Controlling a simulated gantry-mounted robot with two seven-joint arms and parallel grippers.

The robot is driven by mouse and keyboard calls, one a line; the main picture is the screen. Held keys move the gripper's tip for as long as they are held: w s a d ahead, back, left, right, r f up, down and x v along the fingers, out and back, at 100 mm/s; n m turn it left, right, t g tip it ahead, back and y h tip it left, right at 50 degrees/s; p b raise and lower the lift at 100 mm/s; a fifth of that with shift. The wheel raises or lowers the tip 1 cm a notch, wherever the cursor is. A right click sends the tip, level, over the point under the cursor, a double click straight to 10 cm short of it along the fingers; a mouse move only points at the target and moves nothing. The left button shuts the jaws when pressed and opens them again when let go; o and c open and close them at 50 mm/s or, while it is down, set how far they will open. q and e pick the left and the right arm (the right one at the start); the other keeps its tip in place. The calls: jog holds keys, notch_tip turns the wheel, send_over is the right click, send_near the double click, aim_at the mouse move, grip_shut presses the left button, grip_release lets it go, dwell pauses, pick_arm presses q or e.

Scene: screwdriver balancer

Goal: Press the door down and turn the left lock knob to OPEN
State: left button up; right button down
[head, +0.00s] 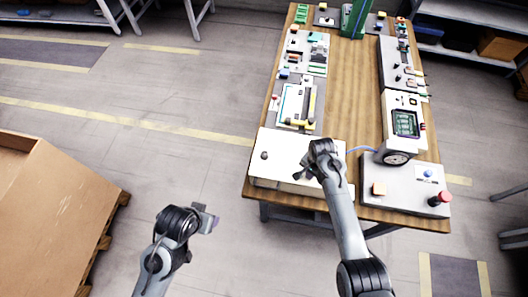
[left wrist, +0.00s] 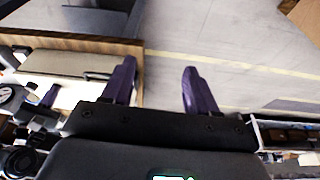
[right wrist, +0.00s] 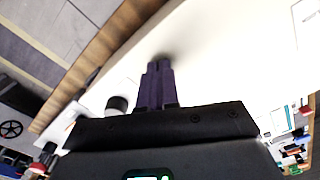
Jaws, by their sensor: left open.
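The white door panel (head: 285,145) lies on the box at the table's near left corner; I cannot tell whether it is fully down. A dark round lock knob (head: 264,155) stands on its left part; its marking is too small to read. My right gripper (head: 306,173) is over the panel's right half, right of that knob. In the right wrist view its fingers (right wrist: 158,85) are together, empty, pointing at the white surface; contact is unclear. A dark knob (right wrist: 117,103) shows beside them. My left gripper (head: 208,220) is open and empty, off the table over the floor.
Other panels line the table. A large crate (head: 60,215) stands at left; floor between is clear.

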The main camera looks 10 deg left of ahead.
pick_arm(q)
jog(key=w+d+f+n+g, duration=0.1)
jog(key=w+d+f+n, duration=0.1)
jog(key=w, duration=0.5)
jog(key=w+d+f+n, duration=0.2)
jog(key=w, duration=0.6)
jog(key=n+g, duration=0.2)
jog(key=n, duration=0.1)
send_near(264, 154)
notch_tip(264, 154, down, 8)
jog(key=shift+w+d+f, duration=0.1)
jog(key=shift+f, duration=0.15)
jog(key=shift+c, duration=0.3)
jog(key=c, duration=1)
